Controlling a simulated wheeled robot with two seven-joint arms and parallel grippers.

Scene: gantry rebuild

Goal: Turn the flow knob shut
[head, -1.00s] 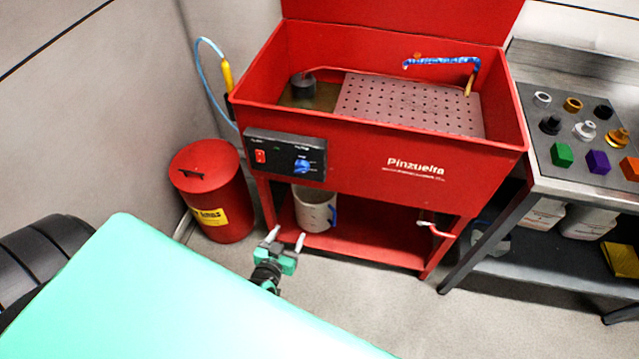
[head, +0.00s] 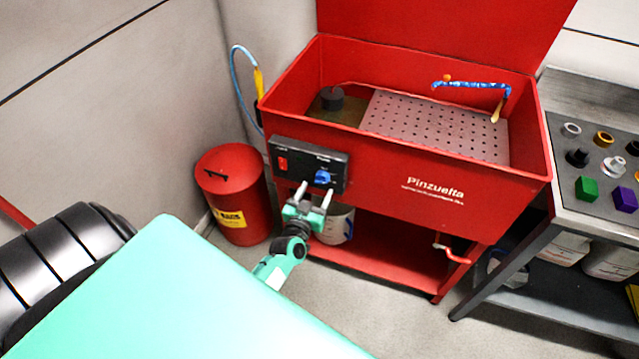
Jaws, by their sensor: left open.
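The blue flow knob (head: 322,178) is on the black control panel (head: 300,160) at the front left of the red parts washer (head: 400,190). A red switch (head: 283,163) sits to its left on the same panel. My left gripper (head: 314,190) is open, with its two pale fingers pointing up toward the panel just below the knob. Its fingers look empty. Whether they touch the panel or knob, I cannot tell. My right gripper is not in view.
A red waste bin (head: 234,190) stands left of the washer. A pale bucket (head: 336,226) is on the washer's lower shelf, partly behind my gripper. A steel bench (head: 575,205) with several fittings and coloured blocks stands at the right.

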